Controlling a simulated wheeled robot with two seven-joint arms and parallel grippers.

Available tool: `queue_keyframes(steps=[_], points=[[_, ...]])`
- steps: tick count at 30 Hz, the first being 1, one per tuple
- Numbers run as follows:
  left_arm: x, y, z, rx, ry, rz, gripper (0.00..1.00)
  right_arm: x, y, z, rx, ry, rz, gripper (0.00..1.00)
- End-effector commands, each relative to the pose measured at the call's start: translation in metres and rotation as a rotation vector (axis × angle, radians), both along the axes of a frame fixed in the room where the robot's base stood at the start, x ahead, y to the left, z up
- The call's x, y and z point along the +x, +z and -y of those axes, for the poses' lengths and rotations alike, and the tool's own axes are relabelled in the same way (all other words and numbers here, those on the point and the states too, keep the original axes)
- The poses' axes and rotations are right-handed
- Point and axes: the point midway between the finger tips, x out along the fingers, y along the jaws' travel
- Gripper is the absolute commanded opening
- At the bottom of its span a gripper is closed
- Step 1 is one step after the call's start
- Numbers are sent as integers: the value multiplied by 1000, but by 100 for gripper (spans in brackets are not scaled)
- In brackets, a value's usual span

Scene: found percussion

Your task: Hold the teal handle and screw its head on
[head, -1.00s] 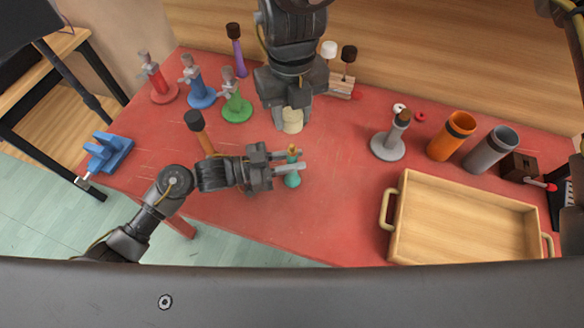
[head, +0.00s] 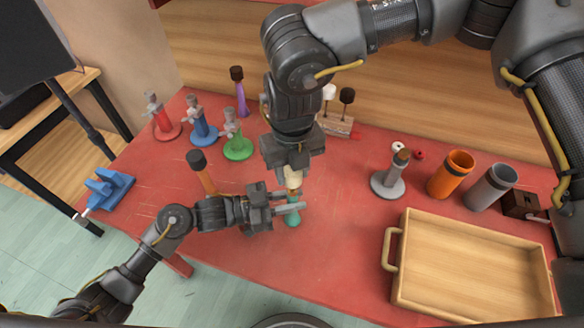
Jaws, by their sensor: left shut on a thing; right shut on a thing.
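The teal handle (head: 292,221) stands upright over the red table, and its rounded lower end shows below my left gripper (head: 293,209). My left gripper is shut on the handle from the left. A cream head (head: 294,180) is held from above by my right gripper (head: 293,168), which is shut on it. The head is directly above the handle, over its top end. The gripper fingers and the head hide the joint, so I cannot tell whether the thread is engaged.
An orange-handled mallet (head: 197,160) stands left of my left gripper. Red, blue and green stands (head: 237,148) are at the back left. A grey stand (head: 388,184), orange tube (head: 450,174), grey tube (head: 490,186) and wooden tray (head: 392,248) are at right.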

Motion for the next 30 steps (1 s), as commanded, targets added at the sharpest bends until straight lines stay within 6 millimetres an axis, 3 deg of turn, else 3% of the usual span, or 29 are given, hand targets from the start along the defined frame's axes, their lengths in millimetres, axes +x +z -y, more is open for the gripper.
queue_keyframes(steps=[13, 30], points=[[0, 0, 0, 0, 0, 0, 0, 0, -18, 0, 0, 0, 1, 15], [0, 0, 0, 0, 0, 0, 0, 0, -18, 0, 0, 0, 1, 15]])
